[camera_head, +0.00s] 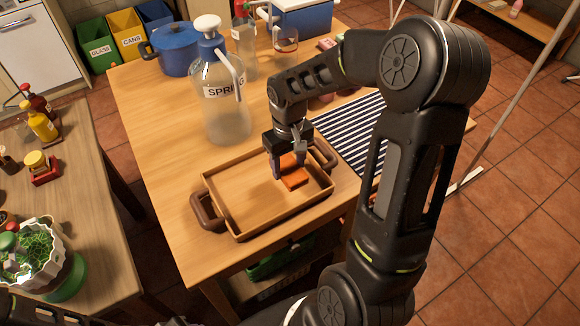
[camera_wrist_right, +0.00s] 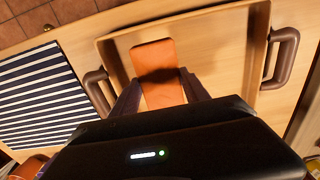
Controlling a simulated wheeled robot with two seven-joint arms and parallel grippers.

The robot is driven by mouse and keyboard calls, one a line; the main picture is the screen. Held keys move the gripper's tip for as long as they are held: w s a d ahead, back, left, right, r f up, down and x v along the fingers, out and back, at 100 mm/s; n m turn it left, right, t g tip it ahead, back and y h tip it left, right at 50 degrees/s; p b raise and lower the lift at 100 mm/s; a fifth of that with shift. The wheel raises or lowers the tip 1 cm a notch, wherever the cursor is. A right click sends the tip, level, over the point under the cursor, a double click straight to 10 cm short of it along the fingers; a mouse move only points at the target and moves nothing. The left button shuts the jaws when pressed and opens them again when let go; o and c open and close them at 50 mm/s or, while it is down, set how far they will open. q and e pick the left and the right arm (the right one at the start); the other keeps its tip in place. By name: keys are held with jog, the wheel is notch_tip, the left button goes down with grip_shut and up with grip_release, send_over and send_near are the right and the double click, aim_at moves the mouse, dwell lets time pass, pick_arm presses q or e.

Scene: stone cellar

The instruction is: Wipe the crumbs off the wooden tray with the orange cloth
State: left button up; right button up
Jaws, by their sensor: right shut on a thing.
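The wooden tray (camera_head: 222,205) with two brown handles lies near the front edge of the wooden table; it also shows in the right wrist view (camera_wrist_right: 222,60). The orange cloth (camera_head: 294,182) is in the right part of the tray, at its floor. My right gripper (camera_head: 289,170) points down into the tray and is shut on the cloth. In the right wrist view the cloth (camera_wrist_right: 153,60) sticks out between and beyond the fingers (camera_wrist_right: 160,92). I cannot make out any crumbs on the visible tray floor. My left gripper is not in view.
A striped mat (camera_head: 352,130) lies right of the tray. A glass (camera_head: 285,45) and a blue cooler (camera_head: 303,18) stand at the back. A second table (camera_head: 85,215) is at left.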

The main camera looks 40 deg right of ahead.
jog(key=shift+r+p, duration=0.55)
jog(key=shift+r, duration=0.65)
jog(key=shift+d, duration=0.1)
